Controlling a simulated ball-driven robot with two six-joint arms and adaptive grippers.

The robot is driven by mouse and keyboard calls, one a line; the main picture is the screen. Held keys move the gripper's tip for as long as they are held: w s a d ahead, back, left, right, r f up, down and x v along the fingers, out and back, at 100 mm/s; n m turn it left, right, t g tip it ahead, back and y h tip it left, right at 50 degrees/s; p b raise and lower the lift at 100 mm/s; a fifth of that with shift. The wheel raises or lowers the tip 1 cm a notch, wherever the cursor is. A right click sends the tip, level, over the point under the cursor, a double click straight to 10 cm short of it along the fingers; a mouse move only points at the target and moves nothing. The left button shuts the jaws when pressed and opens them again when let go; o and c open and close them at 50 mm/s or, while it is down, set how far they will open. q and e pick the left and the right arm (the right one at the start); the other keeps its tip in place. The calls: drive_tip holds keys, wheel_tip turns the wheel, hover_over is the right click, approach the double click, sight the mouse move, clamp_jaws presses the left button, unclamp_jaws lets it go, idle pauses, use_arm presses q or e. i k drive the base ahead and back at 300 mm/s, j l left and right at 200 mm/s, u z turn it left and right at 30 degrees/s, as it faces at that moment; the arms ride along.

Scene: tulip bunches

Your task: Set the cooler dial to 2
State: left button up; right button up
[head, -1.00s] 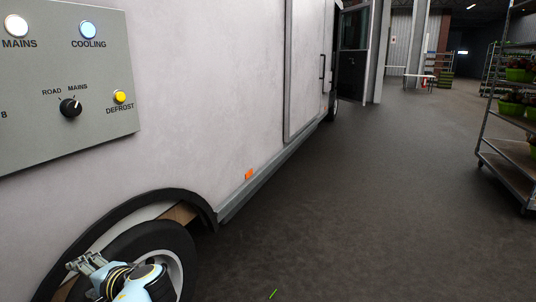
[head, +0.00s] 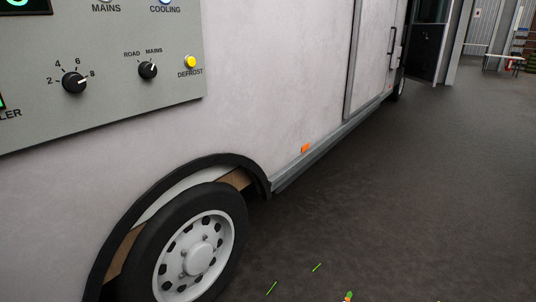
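The black dial (head: 74,83) with the marks 2, 4, 6 and 8 sits on the grey control panel (head: 120,95) on the white vehicle's side, at the upper left. Its white pointer line appears turned to the right, toward the 8. A label ending in "LER" (head: 10,114) is cut off by the left edge below it. Neither gripper shows in the head view now.
A smaller ROAD/MAINS knob (head: 147,70) and a yellow DEFROST button (head: 190,62) are right of the dial. A wheel (head: 195,252) and its arch are below the panel.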

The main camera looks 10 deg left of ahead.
sight(75, 83)
drive_tip(key=k+u, duration=0.15)
drive_tip(key=u, duration=1.1)
drive_tip(key=l, duration=0.2)
